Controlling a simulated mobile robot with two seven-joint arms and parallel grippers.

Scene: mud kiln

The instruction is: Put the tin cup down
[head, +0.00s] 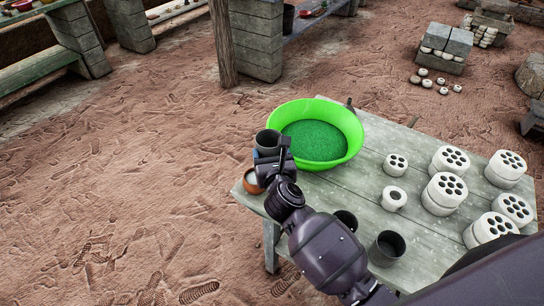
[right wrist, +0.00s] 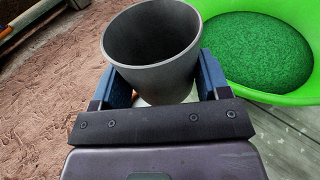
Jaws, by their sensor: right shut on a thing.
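The tin cup (head: 268,141) is dark grey and looks empty inside. My right gripper (head: 270,155) is shut on it near the left edge of the wooden table (head: 330,190). In the right wrist view the cup (right wrist: 152,55) stands between the two blue fingers (right wrist: 165,80), its mouth facing up and slightly tilted in the picture. A pale surface shows just under the cup. I cannot tell whether the cup touches anything below. My left gripper is not in view.
A bright green basin (head: 345,125) with a green bottom is right beside the cup. A small brown bowl (head: 252,181) with pale contents sits at the table's left edge. Two dark cups (head: 387,247) and several white holed cylinders (head: 444,190) stand to the right. Bare planks lie between.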

